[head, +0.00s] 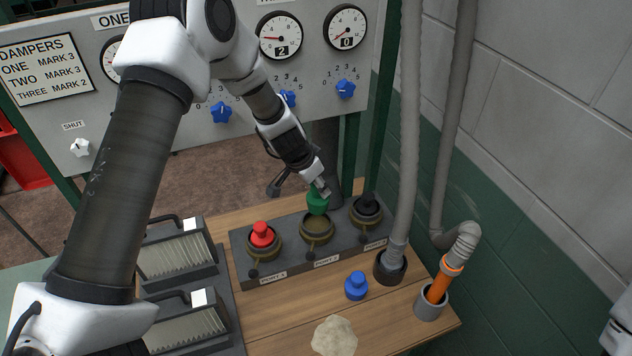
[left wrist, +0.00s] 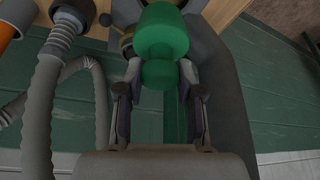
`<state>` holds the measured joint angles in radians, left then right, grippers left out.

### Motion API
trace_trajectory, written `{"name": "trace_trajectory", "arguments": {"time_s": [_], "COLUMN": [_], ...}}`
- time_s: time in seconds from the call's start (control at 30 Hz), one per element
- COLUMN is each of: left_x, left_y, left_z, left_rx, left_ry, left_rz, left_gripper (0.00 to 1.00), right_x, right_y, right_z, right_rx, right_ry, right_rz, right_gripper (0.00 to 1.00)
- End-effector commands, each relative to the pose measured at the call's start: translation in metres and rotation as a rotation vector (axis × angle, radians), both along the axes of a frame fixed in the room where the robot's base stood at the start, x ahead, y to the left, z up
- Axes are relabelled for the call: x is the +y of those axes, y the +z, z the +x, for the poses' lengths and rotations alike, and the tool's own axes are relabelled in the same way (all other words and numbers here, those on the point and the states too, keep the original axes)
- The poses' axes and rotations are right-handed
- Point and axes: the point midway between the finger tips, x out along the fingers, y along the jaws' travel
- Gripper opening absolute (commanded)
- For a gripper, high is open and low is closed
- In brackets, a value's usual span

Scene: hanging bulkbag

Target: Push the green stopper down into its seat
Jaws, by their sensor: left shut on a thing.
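The green stopper (head: 317,204) is held by my left gripper (head: 320,188) above the middle port (head: 317,229) of the grey block. In the left wrist view the stopper (left wrist: 160,35) sits between the two fingers of my left gripper (left wrist: 161,82), which are shut on its narrower knob. In the head view the port's brass ring and dark opening show below the stopper, so the stopper looks raised out of it. The exact gap is hard to judge. My right gripper is not in view.
A blue stopper (head: 356,286) stands on the wooden table (head: 285,318). Grey hoses (head: 405,130) rise on the right. A gauge panel (head: 200,125) stands behind.

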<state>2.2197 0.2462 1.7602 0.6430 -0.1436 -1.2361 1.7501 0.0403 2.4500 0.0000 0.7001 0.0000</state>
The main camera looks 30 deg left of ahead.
Motion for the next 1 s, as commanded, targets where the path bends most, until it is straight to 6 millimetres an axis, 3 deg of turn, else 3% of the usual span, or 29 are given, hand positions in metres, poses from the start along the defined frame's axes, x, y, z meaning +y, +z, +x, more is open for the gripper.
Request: {"name": "trace_trajectory", "arguments": {"time_s": [0.03,0.4,1.0], "left_x": [0.000,0.000,0.000], "left_y": [-0.012,-0.050,-0.052], "left_z": [0.000,0.000,0.000], "left_rx": [0.000,-0.001,-0.001], "left_ry": [0.002,0.000,0.001], "left_rz": [-0.001,0.000,-0.001], "left_gripper": [0.00,0.00,0.00], "right_x": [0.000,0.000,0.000], "right_y": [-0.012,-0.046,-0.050], "right_z": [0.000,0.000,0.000], "right_rx": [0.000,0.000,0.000], "right_ry": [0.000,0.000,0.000], "right_rz": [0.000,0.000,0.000], "right_gripper": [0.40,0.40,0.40]}}
